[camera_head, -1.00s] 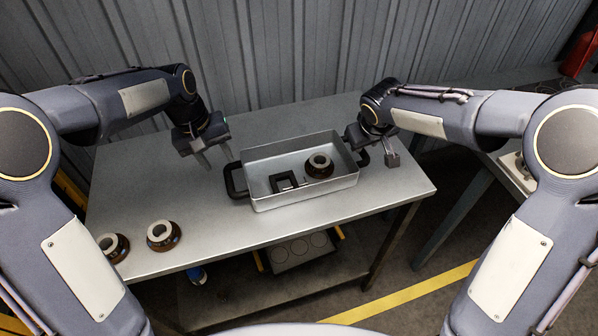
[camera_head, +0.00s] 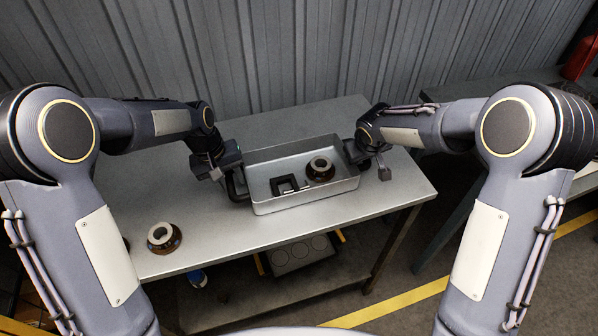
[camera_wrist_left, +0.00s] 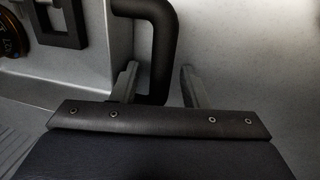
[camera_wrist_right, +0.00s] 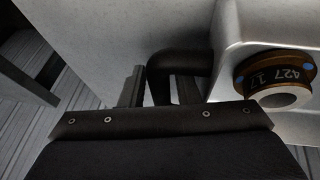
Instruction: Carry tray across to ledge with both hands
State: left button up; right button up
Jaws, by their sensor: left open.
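The grey metal tray (camera_head: 262,207) sits on the table and has a black handle at each end. A dark round mould (camera_head: 320,170) and a black square bracket (camera_head: 287,185) lie in it. My left gripper (camera_head: 228,180) is at the tray's left handle (camera_head: 236,190). In the left wrist view its open fingers (camera_wrist_left: 160,88) stand on either side of that handle (camera_wrist_left: 160,45). My right gripper (camera_head: 371,166) is at the right handle. In the right wrist view its fingers (camera_wrist_right: 160,92) stand apart around the handle (camera_wrist_right: 182,62), whose lower part is partly hidden.
Another round mould (camera_head: 164,238) stands on the table (camera_head: 210,245) at the front left; one more is mostly hidden behind my left arm. A second surface (camera_head: 500,112) is at the right, beyond a floor gap. A corrugated wall is behind.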

pick_arm(q)
jog(key=shift+c, duration=0.2)
jog(key=c, duration=0.5)
pick_arm(e)
jog(key=c, duration=0.5)
pick_arm(q)
grip_shut()
pick_arm(e)
grip_shut()
pick_arm(q)
jog(key=shift+r, duration=0.1)
pick_arm(e)
jog(key=shift+w+r, duration=0.1)
jog(key=shift+r, duration=0.05)
